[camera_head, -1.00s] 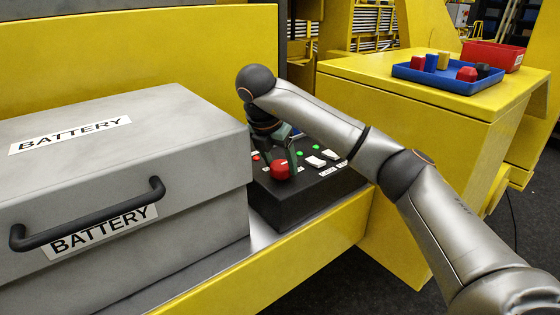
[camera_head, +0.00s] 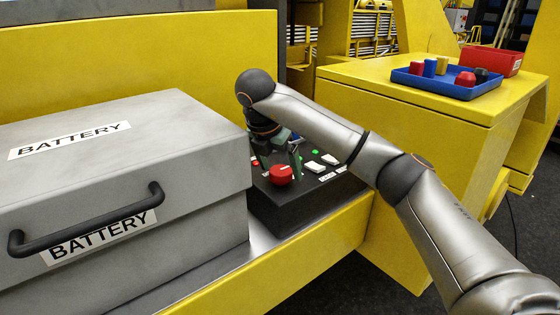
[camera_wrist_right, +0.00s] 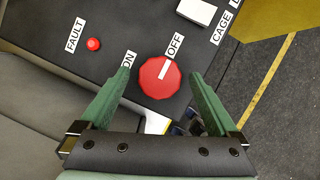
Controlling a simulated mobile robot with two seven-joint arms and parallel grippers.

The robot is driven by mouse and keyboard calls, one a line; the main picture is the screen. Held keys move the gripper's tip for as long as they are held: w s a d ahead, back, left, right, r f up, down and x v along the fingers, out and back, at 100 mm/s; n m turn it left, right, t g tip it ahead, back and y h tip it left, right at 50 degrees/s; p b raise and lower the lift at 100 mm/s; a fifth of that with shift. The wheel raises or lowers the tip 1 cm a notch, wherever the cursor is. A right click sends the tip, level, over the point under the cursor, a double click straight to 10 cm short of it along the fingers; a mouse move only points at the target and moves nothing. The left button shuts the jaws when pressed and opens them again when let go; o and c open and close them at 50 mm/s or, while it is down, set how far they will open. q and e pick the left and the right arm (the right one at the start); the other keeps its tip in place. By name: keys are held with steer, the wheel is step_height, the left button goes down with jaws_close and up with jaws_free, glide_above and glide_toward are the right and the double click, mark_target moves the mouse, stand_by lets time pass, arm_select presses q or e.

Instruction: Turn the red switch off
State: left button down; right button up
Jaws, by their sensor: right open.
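The red switch (camera_head: 281,175) is a round knob on top of a black control box (camera_head: 300,208). In the right wrist view the red switch (camera_wrist_right: 155,84) has a white line that points toward the OFF label (camera_wrist_right: 176,46); the ON label (camera_wrist_right: 129,60) is partly hidden behind a fingertip. My right gripper (camera_head: 282,156) is over the box at the knob. In the wrist view my right gripper (camera_wrist_right: 160,77) is open, one green finger on each side of the knob, with small gaps visible. My left gripper is not in view.
A large grey battery box (camera_head: 215,230) with a black handle stands close on the left. White switches (camera_head: 314,167) and a small red FAULT button (camera_wrist_right: 93,44) are near the knob. A blue tray (camera_head: 430,83) with small parts and a red bin (camera_head: 490,58) stand at the right.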

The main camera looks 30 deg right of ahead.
mark_target(284, 167)
steer(key=shift+r, duration=0.45)
step_height(284, 167, up, 3)
steer(key=shift+f, duration=0.15)
steer(key=s+a+r+p, duration=0.1)
steer(key=s+a+r, duration=0.6)
steer(key=s, duration=0.5)
step_height(284, 167, up, 2)
steer(key=shift+a+r, duration=0.15)
